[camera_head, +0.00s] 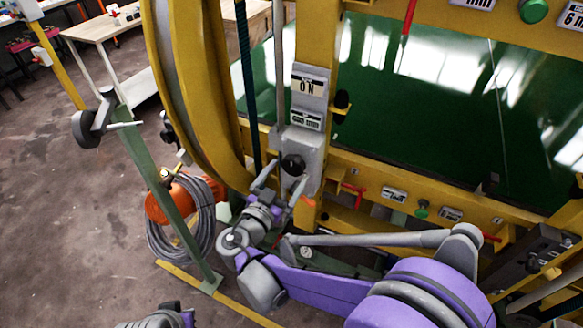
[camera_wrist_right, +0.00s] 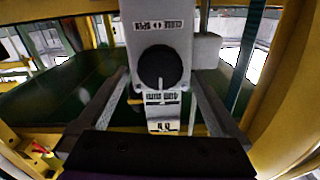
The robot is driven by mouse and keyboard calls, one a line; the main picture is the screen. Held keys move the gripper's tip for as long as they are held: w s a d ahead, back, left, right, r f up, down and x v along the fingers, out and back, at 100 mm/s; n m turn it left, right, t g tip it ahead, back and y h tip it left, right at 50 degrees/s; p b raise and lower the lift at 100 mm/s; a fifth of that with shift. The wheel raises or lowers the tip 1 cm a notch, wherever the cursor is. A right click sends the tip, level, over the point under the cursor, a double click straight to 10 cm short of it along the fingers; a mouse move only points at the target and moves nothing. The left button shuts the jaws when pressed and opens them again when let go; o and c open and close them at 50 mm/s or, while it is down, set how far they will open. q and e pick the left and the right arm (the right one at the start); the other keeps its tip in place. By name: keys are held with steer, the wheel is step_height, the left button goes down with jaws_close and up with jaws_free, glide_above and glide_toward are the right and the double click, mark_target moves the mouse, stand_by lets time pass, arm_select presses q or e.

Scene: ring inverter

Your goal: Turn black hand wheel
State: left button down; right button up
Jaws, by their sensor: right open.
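A round black knob (camera_head: 293,164), which may be the hand wheel, sits on the front of a grey box (camera_head: 309,150) on the yellow frame. In the right wrist view the knob (camera_wrist_right: 160,67) is straight ahead, with a pale pointer mark on its lower part. My right gripper (camera_head: 281,182) is open in front of the box. Its fingers lie left and right of the knob, apart from it; nothing is held. A dark wheel-like part (camera_head: 90,125) is on a green post at the left.
The yellow frame (camera_head: 370,168) surrounds a green glossy panel (camera_head: 450,110). A curved yellow ring (camera_head: 190,90) rises left of the box. A coiled hose on an orange reel (camera_head: 165,203) hangs near the green post (camera_head: 160,185).

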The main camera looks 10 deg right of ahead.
steer(key=v, duration=0.7)
steer(key=shift+s+a, duration=0.15)
steer(key=shift+s, duration=0.1)
